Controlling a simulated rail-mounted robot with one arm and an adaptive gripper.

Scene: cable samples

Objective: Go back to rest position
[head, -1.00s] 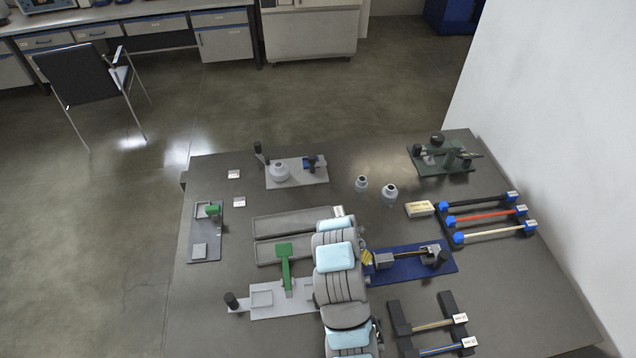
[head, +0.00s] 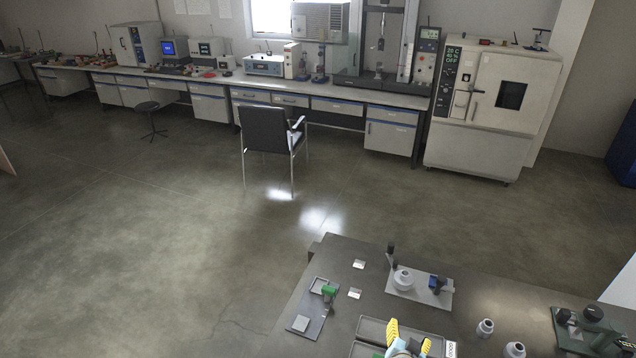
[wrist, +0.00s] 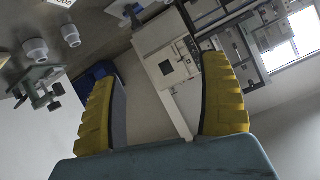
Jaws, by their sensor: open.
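My gripper (head: 408,336) shows at the bottom edge of the head view, its yellow ribbed fingers pointing up above the table's near part. In the wrist view its two yellow fingers (wrist: 165,108) stand wide apart with nothing between them. The gripper is open and empty. Most of my arm is below the frame in the head view.
The grey table (head: 480,290) carries a light plate fixture (head: 420,289), a dark plate with a green part (head: 312,310), small grey pots (head: 485,328) and a dark green device (head: 590,330). A chair (head: 268,130) and a bench stand beyond open floor.

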